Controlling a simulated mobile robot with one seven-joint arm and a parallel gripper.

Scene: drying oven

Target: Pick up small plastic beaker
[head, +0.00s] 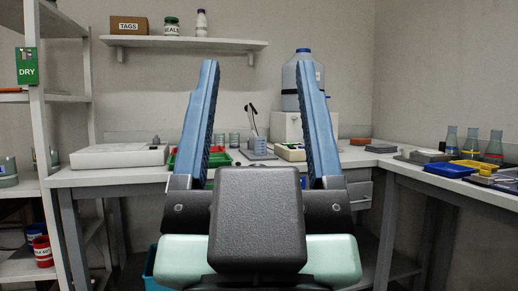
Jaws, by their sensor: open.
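My gripper (257,65) is open and empty, its two blue fingers pointing up and away in front of the camera. Several small clear beakers (234,140) stand on the back bench, seen between the fingers and well beyond them. I cannot tell which vessel is the small plastic beaker. More clear vessels (8,167) with dark labels stand on the left shelf. The fingers and gripper body hide parts of the bench.
A white flat device (119,155) lies on the bench at left. Red and green trays (188,161) sit partly behind the left finger. A large blue-capped bottle (291,87) stands behind. The right bench holds flasks (494,146), a blue tray (449,170) and a yellow tray (474,165).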

